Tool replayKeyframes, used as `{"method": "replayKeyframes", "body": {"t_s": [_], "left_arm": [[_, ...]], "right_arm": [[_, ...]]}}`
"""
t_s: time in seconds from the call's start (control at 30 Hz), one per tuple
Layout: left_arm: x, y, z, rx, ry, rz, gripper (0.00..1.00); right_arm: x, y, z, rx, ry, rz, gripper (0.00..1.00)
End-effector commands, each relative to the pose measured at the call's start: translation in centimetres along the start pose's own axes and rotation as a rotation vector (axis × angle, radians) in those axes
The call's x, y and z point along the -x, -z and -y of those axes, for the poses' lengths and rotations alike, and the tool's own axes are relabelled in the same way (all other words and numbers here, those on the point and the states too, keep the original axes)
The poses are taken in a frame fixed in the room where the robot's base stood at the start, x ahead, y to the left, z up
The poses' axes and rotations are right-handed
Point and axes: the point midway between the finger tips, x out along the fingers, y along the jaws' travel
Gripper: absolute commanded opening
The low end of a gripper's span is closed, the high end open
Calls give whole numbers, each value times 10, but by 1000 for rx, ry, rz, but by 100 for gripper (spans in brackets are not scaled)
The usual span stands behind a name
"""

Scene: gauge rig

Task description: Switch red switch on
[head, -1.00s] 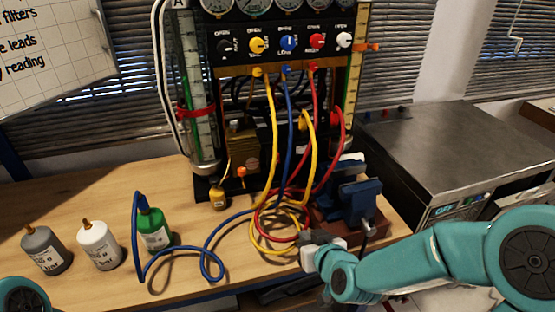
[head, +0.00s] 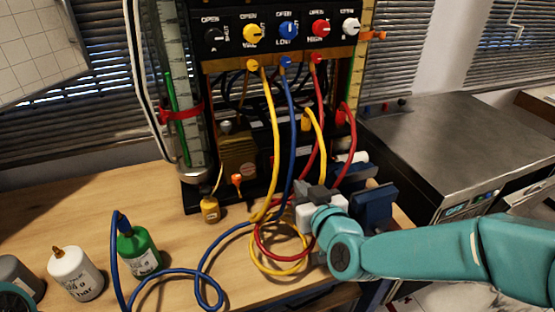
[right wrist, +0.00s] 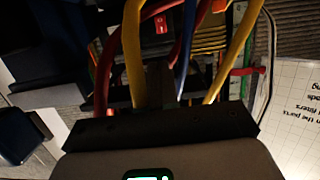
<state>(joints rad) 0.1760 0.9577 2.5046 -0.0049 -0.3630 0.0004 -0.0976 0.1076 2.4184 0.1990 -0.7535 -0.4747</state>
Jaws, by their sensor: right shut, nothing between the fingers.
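The red switch (right wrist: 161,24) is a small red rocker on a dark box, near the top of the right wrist view. In the head view I cannot make it out behind the hoses and my gripper. My right gripper (head: 303,190) is shut and empty, in front of the lower part of the gauge rig, among the hoses. In the right wrist view its closed fingers (right wrist: 157,84) point toward the switch's box, with a gap still between. Yellow and red hoses pass close to the fingers. My left gripper is out of view.
Yellow, blue and red hoses (head: 272,140) hang from the valve panel (head: 284,36) and coil on the wooden bench (head: 190,235). A blue vise (head: 374,206) stands right beside my right gripper. Green (head: 138,254) and white (head: 74,272) bottles stand at the left.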

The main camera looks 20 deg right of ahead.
Motion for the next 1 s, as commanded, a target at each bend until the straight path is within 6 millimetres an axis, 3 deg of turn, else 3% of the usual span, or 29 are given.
{"method": "replayKeyframes", "body": {"t_s": [0.47,0.57,1.0], "left_arm": [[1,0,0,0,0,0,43],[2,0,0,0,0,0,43],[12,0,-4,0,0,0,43]], "right_arm": [[-1,0,0,0,-1,-2,0],[-15,0,0,0,-1,0,0],[-108,1,0,0,0,0,0]]}}
